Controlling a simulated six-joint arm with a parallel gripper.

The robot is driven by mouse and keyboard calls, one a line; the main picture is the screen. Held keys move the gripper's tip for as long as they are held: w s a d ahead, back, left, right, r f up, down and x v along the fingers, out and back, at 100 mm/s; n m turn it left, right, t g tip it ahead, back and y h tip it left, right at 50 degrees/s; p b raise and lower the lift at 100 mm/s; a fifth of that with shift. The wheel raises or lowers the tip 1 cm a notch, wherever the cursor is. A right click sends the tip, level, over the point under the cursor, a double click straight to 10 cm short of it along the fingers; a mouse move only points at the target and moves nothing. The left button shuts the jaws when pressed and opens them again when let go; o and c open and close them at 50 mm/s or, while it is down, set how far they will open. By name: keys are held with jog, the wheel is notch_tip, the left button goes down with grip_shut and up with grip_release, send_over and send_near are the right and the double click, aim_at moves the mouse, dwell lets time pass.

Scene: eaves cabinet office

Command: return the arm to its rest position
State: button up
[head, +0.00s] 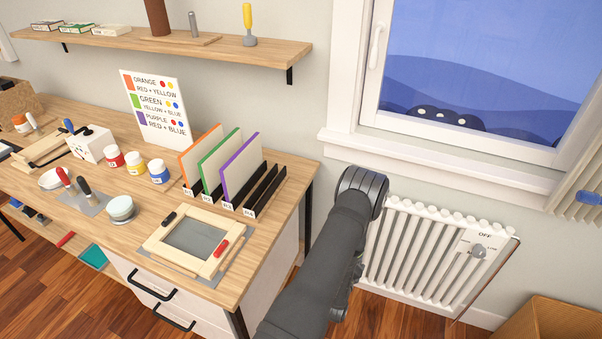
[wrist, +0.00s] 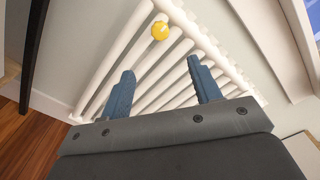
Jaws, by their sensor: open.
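My arm (head: 325,250) reaches up from the bottom of the head view, between the workbench and the radiator. Its fingers do not show there, hidden behind the wrist end. In the wrist view my gripper (wrist: 160,66) shows two blue fingers spread apart with nothing between them. They point toward the white radiator (wrist: 92,72), which also shows in the head view (head: 425,250). A round yellow thing (wrist: 160,30) shows in front of the radiator bars, beyond the fingertips. I cannot tell whether the fingers touch the radiator.
The workbench (head: 285,215) left of my arm holds a rack of coloured boards (head: 228,170), a framed screen (head: 195,240), paint jars and a colour chart (head: 155,105). A shelf (head: 270,53) hangs above. The window sill (head: 430,165) is behind. A wooden box (head: 560,325) stands lower right.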

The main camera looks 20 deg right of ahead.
jog(key=shift+w+d, duration=0.1)
jog(key=x, duration=1.7)
jog(key=shift+f, duration=0.1)
jog(key=shift+w+d, duration=0.1)
jog(key=n, duration=0.7)
jog(key=shift+n, duration=0.4)
jog(key=n, duration=0.4)
jog(key=shift+f+n, duration=0.1)
jog(key=shift+n, duration=2.1)
